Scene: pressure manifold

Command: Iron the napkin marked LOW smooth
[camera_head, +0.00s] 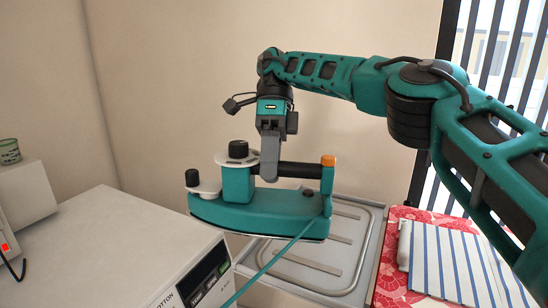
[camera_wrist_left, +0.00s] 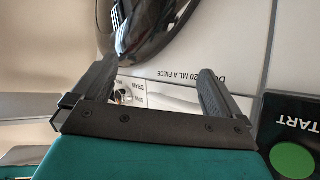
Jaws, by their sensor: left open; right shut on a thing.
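A teal iron (camera_head: 268,212) with a dark bar handle and an orange end cap is held in the air in the head view. My right gripper (camera_head: 269,168) is shut on its handle from above. A white napkin with blue stripes (camera_head: 455,265) lies at the lower right, partly behind my right arm; no LOW mark is readable on it. My left gripper (camera_wrist_left: 160,85) shows in the left wrist view with its fingers apart and nothing between them. It is not in the head view.
A grey metal tray (camera_head: 345,262) with raised bars is below the iron. The napkin lies on a red patterned cloth (camera_head: 392,275). A white box with a COTTON panel (camera_head: 100,245) fills the lower left. A green START button (camera_wrist_left: 292,160) and a dark glossy object (camera_wrist_left: 150,25) are near my left gripper.

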